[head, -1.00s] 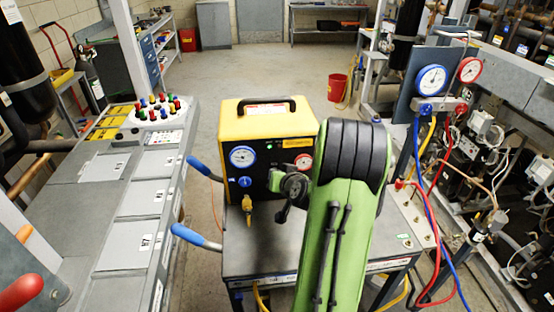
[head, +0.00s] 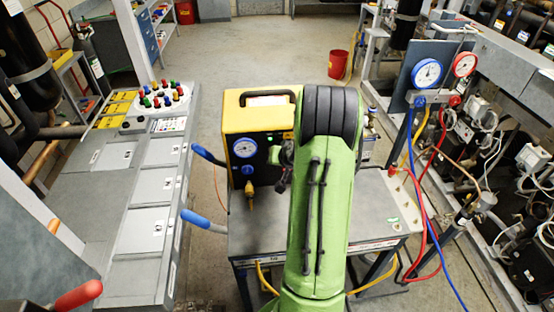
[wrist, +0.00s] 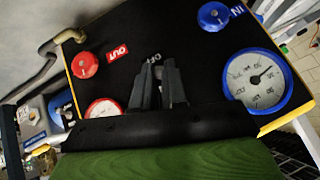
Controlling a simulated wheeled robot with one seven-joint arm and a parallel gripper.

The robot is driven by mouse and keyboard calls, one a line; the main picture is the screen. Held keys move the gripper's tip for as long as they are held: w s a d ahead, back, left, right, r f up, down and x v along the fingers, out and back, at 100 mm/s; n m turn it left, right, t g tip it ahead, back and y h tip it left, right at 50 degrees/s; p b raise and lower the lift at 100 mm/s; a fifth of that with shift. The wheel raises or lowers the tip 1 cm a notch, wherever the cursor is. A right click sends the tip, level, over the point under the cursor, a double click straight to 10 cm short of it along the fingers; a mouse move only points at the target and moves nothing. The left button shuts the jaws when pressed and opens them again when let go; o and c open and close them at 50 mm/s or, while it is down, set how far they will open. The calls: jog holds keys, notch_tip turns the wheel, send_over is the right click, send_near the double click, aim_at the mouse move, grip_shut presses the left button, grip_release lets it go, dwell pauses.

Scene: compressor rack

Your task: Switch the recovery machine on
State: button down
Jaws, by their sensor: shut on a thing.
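The recovery machine (head: 235,122) is a yellow box with a black front panel and a top handle, standing on a grey cart. In the wrist view its panel (wrist: 130,35) shows a blue knob (wrist: 213,16), a red knob (wrist: 85,65), a blue-rimmed gauge (wrist: 258,78) and a partly hidden red-rimmed gauge (wrist: 102,108). My gripper (wrist: 163,72) is at the middle of the panel, just below a small white "OFF" label (wrist: 154,57). Its fingers are close together, shut on the switch, which they hide. In the head view my green arm covers the machine's right side.
The grey cart top (head: 375,215) is mostly clear to the right. Two blue-gripped handles (head: 203,221) reach left from it. A control bench (head: 140,205) stands at the left. A gauge manifold (head: 433,98) with red, blue and yellow hoses hangs at the right.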

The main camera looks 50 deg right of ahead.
jog(key=c, duration=1.2)
grip_release()
jog(key=v, duration=1.5)
jog(key=shift+s+r, duration=0.3)
